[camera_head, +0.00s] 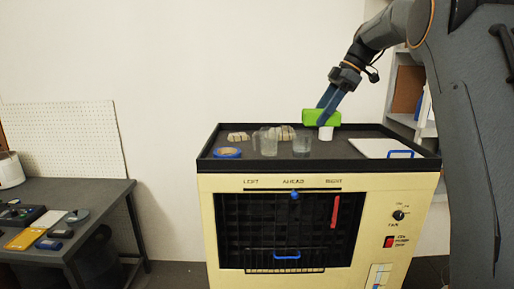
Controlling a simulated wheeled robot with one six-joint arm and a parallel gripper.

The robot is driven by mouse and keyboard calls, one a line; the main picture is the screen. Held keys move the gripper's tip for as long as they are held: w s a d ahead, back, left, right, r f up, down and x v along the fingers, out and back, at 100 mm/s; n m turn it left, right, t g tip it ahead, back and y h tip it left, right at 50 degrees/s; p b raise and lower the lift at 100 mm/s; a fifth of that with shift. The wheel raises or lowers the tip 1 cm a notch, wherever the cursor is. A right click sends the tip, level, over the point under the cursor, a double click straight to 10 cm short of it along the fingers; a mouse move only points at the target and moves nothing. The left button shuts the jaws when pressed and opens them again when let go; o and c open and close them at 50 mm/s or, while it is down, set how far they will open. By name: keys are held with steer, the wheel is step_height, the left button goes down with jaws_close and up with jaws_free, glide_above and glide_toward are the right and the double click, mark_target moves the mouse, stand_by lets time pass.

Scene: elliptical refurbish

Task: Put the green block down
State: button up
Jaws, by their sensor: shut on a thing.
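The green block (312,117) is bright green and box-shaped. My gripper (325,108) is shut on it, coming down from the upper right with its dark blue fingers across the block's right part. The block is over the dark top (345,150) of the cream cabinet. A small white cylinder (326,133) stands directly below the block. I cannot tell whether the block touches it.
Two clear glass vessels (302,146), a blue tape ring (229,152) and beige pieces (238,136) are on the cabinet top. A white board (385,147) with a blue handle lies at right. A raised black rim (320,165) edges the top. A cluttered dark table (100,192) stands at left.

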steer(key=shift+d+f, duration=0.1)
steer(key=shift+f, duration=0.4)
steer(key=shift+s+d+f+m+t+h, duration=0.9)
steer(key=shift+s+f+m, duration=1.4)
steer(key=shift+f, duration=2.55)
steer(key=shift+s+d+f+m+t+h, duration=0.5)
steer(key=shift+s+d+f+m+t, duration=1.25)
steer(key=shift+f, duration=3.15)
steer(key=shift+s+d+f+m+t+h, duration=0.15)
steer(key=shift+s+d+f+m+h, duration=0.55)
steer(key=shift+s+f+m, duration=3.2)
steer(key=w+a+f+m+h, duration=0.25)
steer(key=a+m+h, duration=0.2)
steer(key=a, duration=0.25)
steer(key=s+f+n+y, duration=0.1)
steer(key=s+f, duration=0.3)
steer(key=f, duration=0.4)
steer(key=s+f+n+y, duration=0.1)
steer(key=s+f, duration=0.3)
steer(key=f, duration=0.4)
steer(key=shift+f+n+y, duration=0.3)
steer(key=shift+y, duration=0.05)
